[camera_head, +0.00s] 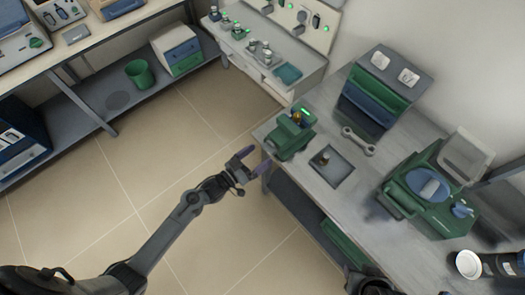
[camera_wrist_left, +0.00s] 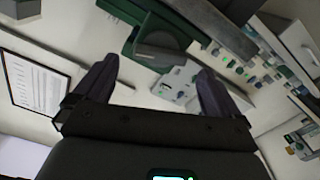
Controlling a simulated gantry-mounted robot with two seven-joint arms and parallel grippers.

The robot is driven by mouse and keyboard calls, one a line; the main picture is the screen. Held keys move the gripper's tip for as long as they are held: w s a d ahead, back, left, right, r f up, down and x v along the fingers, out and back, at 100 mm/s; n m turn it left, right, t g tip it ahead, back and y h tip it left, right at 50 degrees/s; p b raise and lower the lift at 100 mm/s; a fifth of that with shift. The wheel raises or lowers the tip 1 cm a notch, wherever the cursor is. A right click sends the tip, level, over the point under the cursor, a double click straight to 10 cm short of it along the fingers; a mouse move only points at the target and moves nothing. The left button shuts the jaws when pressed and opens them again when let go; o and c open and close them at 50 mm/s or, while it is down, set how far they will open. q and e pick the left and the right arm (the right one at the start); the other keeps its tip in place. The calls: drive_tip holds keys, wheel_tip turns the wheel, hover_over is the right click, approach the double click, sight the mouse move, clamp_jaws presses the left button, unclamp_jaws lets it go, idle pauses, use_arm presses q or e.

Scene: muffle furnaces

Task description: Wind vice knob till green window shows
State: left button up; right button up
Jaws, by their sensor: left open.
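The green vice (camera_head: 290,138) stands at the near left corner of the grey workbench, with a small bright green light (camera_head: 304,112) and an orange-brown part on its top. In the left wrist view the green vice body (camera_wrist_left: 133,45) carries a grey rounded knob (camera_wrist_left: 163,42), just beyond the fingertips. My left gripper (camera_head: 249,164) is open and empty, just left of the vice over the floor; its two purple-grey fingers also show in the left wrist view (camera_wrist_left: 157,66), spread apart and not touching the knob.
A small dark tray (camera_head: 332,168) and a grey wrench (camera_head: 358,142) lie right of the vice. A green-and-blue drawer box (camera_head: 376,95) and a green machine (camera_head: 430,195) stand farther along. A white bench (camera_head: 275,62) stands behind. The floor left of the workbench is open.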

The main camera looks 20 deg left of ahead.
use_arm(q)
drive_tip(key=v, duration=0.7)
drive_tip(key=shift+s, duration=0.25)
drive_tip(key=shift+a, duration=0.15)
